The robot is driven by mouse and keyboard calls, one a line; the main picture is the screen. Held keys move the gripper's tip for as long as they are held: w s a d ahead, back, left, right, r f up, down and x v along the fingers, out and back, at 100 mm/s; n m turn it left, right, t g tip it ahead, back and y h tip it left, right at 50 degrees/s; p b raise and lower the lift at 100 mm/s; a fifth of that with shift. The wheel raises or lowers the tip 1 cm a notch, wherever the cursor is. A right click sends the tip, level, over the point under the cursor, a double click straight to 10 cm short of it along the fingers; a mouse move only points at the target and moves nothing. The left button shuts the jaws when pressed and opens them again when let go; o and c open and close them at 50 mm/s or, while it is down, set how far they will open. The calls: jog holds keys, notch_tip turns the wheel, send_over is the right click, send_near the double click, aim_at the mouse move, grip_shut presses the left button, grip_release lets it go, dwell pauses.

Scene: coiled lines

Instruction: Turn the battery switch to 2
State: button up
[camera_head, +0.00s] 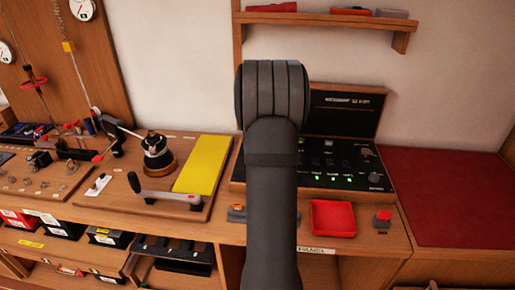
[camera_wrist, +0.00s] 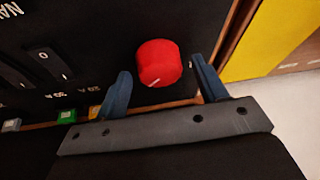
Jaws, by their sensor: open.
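The red battery switch knob (camera_wrist: 160,64) sits on a black panel (camera_wrist: 95,25) in the wrist view. A short white mark shows near its lower edge. My gripper (camera_wrist: 161,68) is open, with one blue finger to the left of the knob and one to the right. Gaps show between the knob and both fingers; I cannot tell how far the tips reach down beside it. The position numbers around the knob are not readable. In the head view my arm covers the middle of the black panel (camera_head: 345,181), and the red knob is hidden there.
A rocker switch (camera_wrist: 48,66) and a green light (camera_wrist: 66,116) are left of the knob. A yellow board (camera_head: 202,164) lies left of the panel. A red tray (camera_head: 333,218) and a small red-topped box (camera_head: 383,217) stand in front. A shelf (camera_head: 330,20) hangs above.

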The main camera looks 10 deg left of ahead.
jog(key=c, duration=1)
jog(key=shift+a+m+h, duration=0.1)
jog(key=shift+m+h, duration=0.4)
jog(key=shift+m, duration=1)
jog(key=o, duration=1)
jog(key=shift+r, duration=0.15)
jog(key=v, duration=1.7)
jog(key=shift+s, duration=0.2)
jog(key=shift+a, duration=0.1)
